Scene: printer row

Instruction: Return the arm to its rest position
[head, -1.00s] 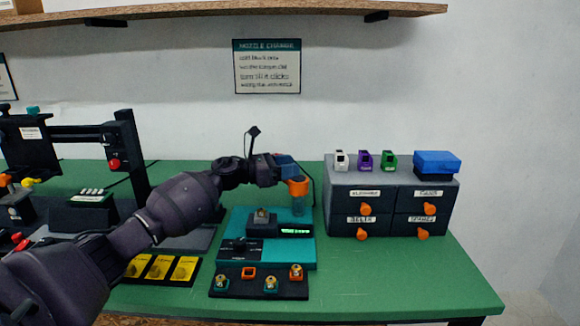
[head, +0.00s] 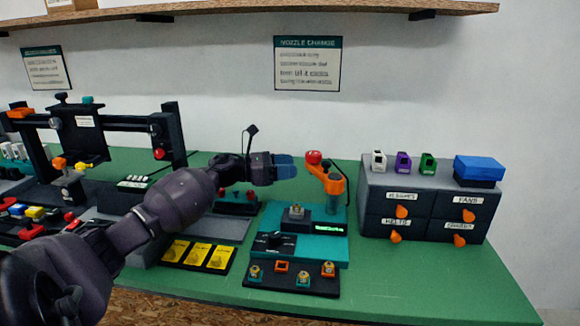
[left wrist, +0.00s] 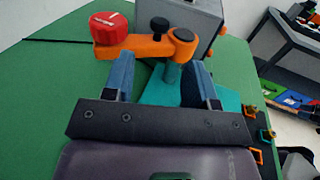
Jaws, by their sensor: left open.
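My left arm comes in from the left in the head view. Its gripper (head: 285,166) has blue fingers and is open and empty, just left of an orange swing arm (head: 334,182). The orange arm has a red knob (head: 314,157) and sits on a teal post at the back of the teal nozzle station (head: 330,250). In the left wrist view, the open fingers (left wrist: 158,78) point toward the orange arm (left wrist: 145,47) and the red knob (left wrist: 108,27). I cannot tell whether they touch it. My right gripper is not in view.
A grey drawer unit (head: 420,218) with orange knobs stands right of the station, with a blue box (head: 478,168) on top. A black rack (head: 292,282) with several nozzles lies in front. A printer frame (head: 110,125) stands left. The green bench (head: 440,275) is clear at front right.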

